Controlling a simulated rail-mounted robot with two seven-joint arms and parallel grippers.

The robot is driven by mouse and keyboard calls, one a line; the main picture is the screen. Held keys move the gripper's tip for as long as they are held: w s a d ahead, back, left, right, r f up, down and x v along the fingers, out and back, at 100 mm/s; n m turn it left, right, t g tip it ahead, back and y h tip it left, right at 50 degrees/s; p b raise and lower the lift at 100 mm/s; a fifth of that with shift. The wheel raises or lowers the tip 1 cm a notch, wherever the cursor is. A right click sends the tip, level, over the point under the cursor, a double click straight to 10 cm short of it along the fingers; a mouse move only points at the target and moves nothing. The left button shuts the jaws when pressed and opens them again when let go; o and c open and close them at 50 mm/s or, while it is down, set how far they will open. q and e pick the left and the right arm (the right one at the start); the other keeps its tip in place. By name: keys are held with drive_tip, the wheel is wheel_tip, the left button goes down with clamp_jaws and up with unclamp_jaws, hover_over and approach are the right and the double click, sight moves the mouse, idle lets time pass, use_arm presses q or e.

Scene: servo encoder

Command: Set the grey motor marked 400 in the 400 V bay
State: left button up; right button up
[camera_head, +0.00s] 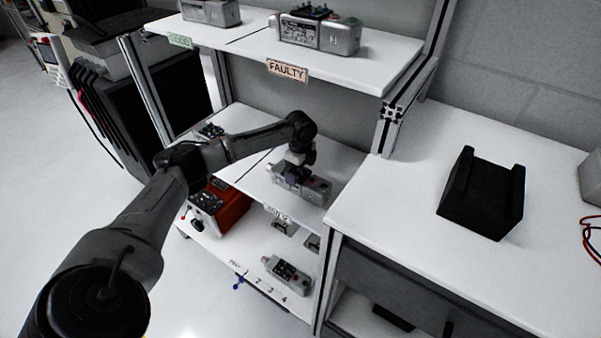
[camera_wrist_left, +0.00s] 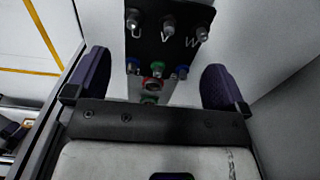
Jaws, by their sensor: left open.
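A grey motor (camera_head: 303,186) lies on the middle shelf (camera_head: 345,160), above a partly hidden label (camera_head: 275,213) on the shelf's front edge that seems to read 400 V. Its rating mark cannot be read. My left gripper (camera_head: 298,163) is directly over this motor, pointing down. In the left wrist view the two dark fingers of my left gripper (camera_wrist_left: 155,85) are apart, with nothing clamped between them. The motor's black terminal plate (camera_wrist_left: 168,40), marked U, V and W, shows beyond and between the fingers. My right gripper is out of view.
The top shelf bears a FAULTY label (camera_head: 287,70) and a grey motor (camera_head: 318,33). A red-orange unit (camera_head: 222,210) and another motor (camera_head: 287,274) are on the lower shelf. A black cradle (camera_head: 483,195) stands on the white bench (camera_head: 390,205), with free room around it.

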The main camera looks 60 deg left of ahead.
use_arm(q)
wheel_tip(320, 180, up, 8)
drive_tip(key=p, duration=0.3)
drive_tip(key=shift+f, duration=0.25)
idle(0.3)
